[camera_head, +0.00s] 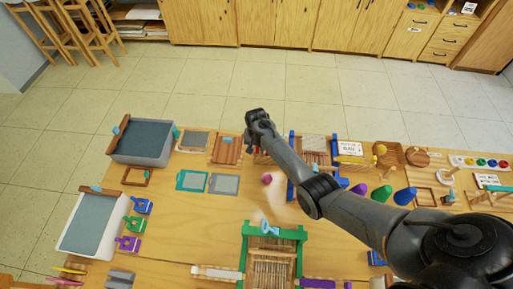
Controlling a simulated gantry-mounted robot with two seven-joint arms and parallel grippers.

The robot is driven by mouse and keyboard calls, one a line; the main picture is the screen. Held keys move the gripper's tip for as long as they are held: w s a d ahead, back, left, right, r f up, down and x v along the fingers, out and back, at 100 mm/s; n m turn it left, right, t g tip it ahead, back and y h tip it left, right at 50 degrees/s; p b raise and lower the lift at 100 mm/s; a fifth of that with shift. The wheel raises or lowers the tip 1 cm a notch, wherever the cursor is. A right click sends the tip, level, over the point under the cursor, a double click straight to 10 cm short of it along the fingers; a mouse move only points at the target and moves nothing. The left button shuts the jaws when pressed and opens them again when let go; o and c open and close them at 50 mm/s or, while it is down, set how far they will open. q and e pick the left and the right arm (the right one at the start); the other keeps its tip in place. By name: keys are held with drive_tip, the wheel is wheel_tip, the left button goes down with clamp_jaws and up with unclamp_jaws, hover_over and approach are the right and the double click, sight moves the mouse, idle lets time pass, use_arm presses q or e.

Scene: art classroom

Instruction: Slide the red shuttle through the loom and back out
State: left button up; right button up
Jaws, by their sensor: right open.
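A loom with a green frame (246,250) stands at the front middle of the table, strung with tan threads. A second loom with a blue frame (292,165) stands behind it, partly covered by my right arm. A small red piece (258,152) shows beside my right forearm, left of the blue loom; it is mostly hidden, and I cannot tell whether it is the red shuttle. My right gripper (254,114) is open over the table's far edge, beyond the looms and apart from them. My left gripper is not in view.
Grey basins (143,141) and (92,224) stand at the left. A pinkish-red ball (267,179) lies between the looms. A white bar (215,272) and purple bar (318,284) flank the green loom. Coloured cones (381,195) stand at right.

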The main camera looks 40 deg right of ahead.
wheel_tip(320, 180, up, 9)
drive_tip(key=shift+r+p, duration=0.1)
drive_tip(key=shift+p, duration=0.8)
drive_tip(key=shift+r, duration=0.8)
